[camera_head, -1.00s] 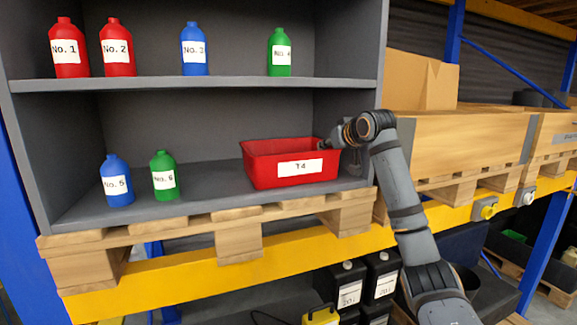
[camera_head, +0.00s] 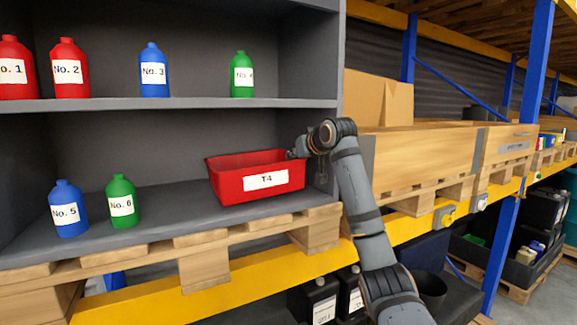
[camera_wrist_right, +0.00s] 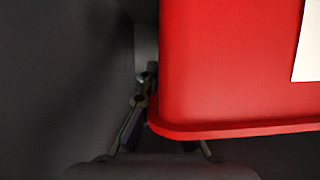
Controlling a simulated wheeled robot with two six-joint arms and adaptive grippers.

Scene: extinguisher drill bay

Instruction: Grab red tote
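The red tote (camera_head: 228,187) with a white T4 label sits on the lower shelf, near its right side. It also fills the right half of the right wrist view (camera_wrist_right: 225,70). My right gripper (camera_head: 292,154) is at the tote's right end, by the rim. In the right wrist view one finger shows beside the tote's left side, and the other is mostly hidden behind the tote. I cannot tell whether the fingers are closed on the wall. My left gripper is out of view.
A blue No. 5 bottle (camera_head: 68,210) and a green No. 6 bottle (camera_head: 122,202) stand left of the tote. The upper shelf (camera_head: 200,103) holds several bottles. A grey side panel (camera_head: 341,60) is close behind my right wrist. Wooden crates (camera_head: 420,155) stand to the right.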

